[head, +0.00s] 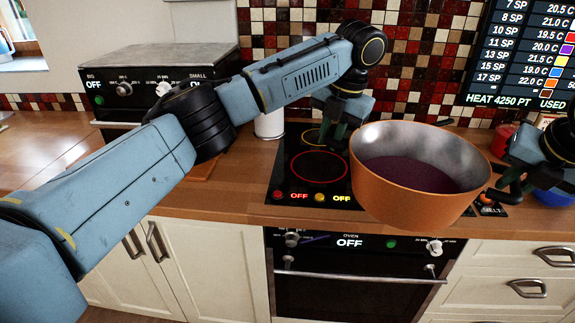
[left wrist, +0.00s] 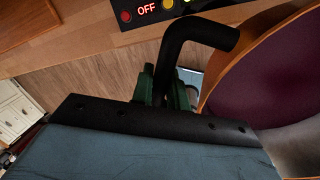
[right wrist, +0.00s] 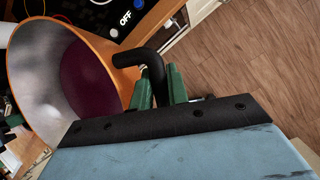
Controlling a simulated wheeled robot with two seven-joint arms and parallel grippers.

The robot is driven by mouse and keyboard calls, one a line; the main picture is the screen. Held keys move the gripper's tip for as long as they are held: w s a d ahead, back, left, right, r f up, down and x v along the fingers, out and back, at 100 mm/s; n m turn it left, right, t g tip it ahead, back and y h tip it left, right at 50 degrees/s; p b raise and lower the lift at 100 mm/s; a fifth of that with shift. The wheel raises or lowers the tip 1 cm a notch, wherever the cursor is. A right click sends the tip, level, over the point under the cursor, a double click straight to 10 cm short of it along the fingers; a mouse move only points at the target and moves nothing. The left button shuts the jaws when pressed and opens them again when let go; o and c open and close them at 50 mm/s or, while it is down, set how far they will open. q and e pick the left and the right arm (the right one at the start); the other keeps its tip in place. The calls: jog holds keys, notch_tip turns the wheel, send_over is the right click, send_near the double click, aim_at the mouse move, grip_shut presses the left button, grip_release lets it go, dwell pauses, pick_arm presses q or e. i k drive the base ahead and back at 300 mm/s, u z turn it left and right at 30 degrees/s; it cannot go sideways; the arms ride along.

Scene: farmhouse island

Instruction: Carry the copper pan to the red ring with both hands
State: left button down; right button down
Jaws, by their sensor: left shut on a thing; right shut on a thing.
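The copper pan (head: 415,208), with a dark purple content inside, is held up in front of the stove's right side. The red ring (head: 318,182) lies on the black cooktop, left of the pan in the head view. My left gripper (head: 338,128) is shut on the pan's black left handle, seen in the left wrist view (left wrist: 195,28). My right gripper (head: 512,182) is shut on the right handle, seen in the right wrist view (right wrist: 142,55). The pan looks roughly level; its height above the stove is hard to tell.
A yellow ring (head: 314,135) lies behind the red one. A white canister (head: 269,124) stands left of the cooktop. A red item (head: 502,140) and a blue bowl (head: 553,198) are at the right. The oven (head: 345,290) is below. Wooden counter at far left is clear.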

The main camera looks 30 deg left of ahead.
aim_at(320, 165)
jog(key=u, duration=0.05)
jog(key=i, duration=1)
jog(key=u, duration=0.85)
